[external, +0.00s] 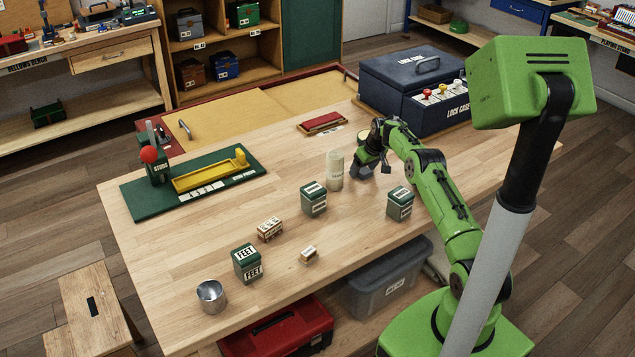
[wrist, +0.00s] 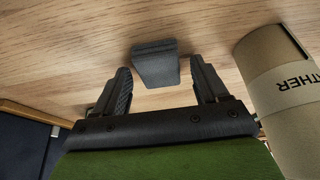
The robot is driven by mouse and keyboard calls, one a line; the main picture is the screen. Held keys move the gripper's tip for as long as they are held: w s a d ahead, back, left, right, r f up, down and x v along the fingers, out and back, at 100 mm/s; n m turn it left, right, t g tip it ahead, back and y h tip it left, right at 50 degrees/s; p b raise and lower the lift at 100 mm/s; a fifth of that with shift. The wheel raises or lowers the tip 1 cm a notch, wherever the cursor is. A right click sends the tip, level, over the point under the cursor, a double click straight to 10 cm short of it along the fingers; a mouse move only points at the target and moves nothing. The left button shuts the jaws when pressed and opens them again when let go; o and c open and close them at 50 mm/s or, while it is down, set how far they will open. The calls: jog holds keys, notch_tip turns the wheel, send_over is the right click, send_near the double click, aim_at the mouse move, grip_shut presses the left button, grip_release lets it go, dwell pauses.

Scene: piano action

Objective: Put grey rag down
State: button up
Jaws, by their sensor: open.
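The grey rag (wrist: 155,62) is a small, dark grey folded block in the wrist view. It appears to rest on the wooden tabletop, between and just beyond my fingertips. My gripper (wrist: 159,80) is open, with a finger on each side of the rag and visible gaps to it. In the external view my gripper (external: 364,165) points down low over the table, and the rag is hard to tell apart from the dark fingers there.
A pale leather roll (external: 335,170) stands close to my gripper; it also shows in the wrist view (wrist: 275,95). Green boxes (external: 313,199) (external: 400,204) stand nearby. The dark lock case (external: 410,90) is behind. The table's left front has a metal cup (external: 211,296).

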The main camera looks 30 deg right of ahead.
jog(key=p+v, duration=0.1)
jog(key=v, duration=1.1)
jog(key=s+a+r, duration=0.8)
jog(key=a+r, duration=0.1)
jog(key=r, duration=0.4)
jog(key=s+a+r, duration=0.2)
jog(key=s+a, duration=0.1)
jog(key=s, duration=0.4)
jog(key=s+a+r+t, duration=0.1)
jog(key=s+a+r, duration=0.15)
jog(key=s, duration=0.55)
jog(key=s+a+r, duration=0.1)
jog(key=s+a, duration=0.2)
jog(key=s, duration=0.4)
jog(key=s+a+f, duration=0.1)
jog(key=s+f, duration=0.3)
jog(key=s, duration=0.7)
jog(key=shift+a+f, duration=0.3)
jog(key=shift+a, duration=0.1)
jog(key=shift+s+r, duration=0.1)
jog(key=shift+r+p, duration=1.9)
jog(key=shift+p, duration=0.2)
